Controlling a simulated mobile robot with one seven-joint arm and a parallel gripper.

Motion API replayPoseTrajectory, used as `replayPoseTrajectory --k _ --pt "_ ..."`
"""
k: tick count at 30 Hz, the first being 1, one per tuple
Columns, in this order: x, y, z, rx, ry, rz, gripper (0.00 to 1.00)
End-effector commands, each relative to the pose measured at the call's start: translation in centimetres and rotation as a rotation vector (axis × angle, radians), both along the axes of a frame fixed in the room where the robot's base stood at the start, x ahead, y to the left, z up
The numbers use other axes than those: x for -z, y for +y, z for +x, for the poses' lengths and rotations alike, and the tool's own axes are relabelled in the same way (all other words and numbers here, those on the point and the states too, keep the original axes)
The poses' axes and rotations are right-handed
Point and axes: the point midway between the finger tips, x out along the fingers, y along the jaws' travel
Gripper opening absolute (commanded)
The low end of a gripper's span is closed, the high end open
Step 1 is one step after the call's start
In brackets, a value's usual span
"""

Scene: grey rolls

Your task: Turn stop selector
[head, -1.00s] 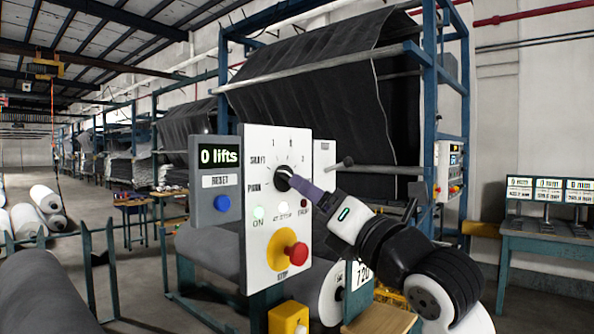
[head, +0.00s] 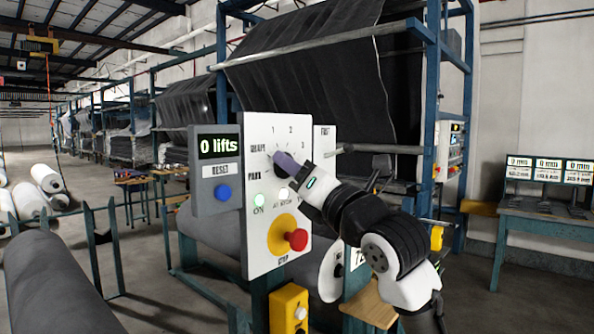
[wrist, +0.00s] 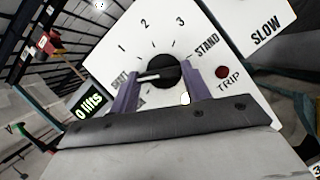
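The selector is a round black knob (wrist: 163,70) on a white panel (head: 255,225). In the wrist view its white pointer line aims left, towards the partly covered mark beside 1. Marks 1, 2, 3 and STAND run around it. Whether a finger touches the knob is unclear. The green ON lamp (head: 259,200) is lit.
Below the knob is a red stop button (head: 296,240) on a yellow disc. A grey box (head: 214,170) at the left reads "0 lifts" and has a blue RESET button (head: 223,192). The TRIP lamp (wrist: 222,72) looks dark red. A grey roll (head: 55,285) lies at lower left.

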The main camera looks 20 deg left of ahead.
Motion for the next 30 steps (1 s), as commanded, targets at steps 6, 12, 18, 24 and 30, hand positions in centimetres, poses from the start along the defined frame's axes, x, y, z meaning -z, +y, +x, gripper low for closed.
replayPoseTrajectory --k 6,12,18,24,30 --pt "0.00 -0.02 0.00 0.001 0.003 0.001 0.24" --pt "-0.04 -0.01 -0.03 0.002 0.043 0.015 0.24" --pt "-0.18 0.00 -0.11 0.001 0.150 0.054 0.24" --pt "-0.41 0.02 -0.16 0.001 0.314 0.113 0.24" --pt "-0.65 0.02 -0.17 0.001 0.493 0.178 0.24"
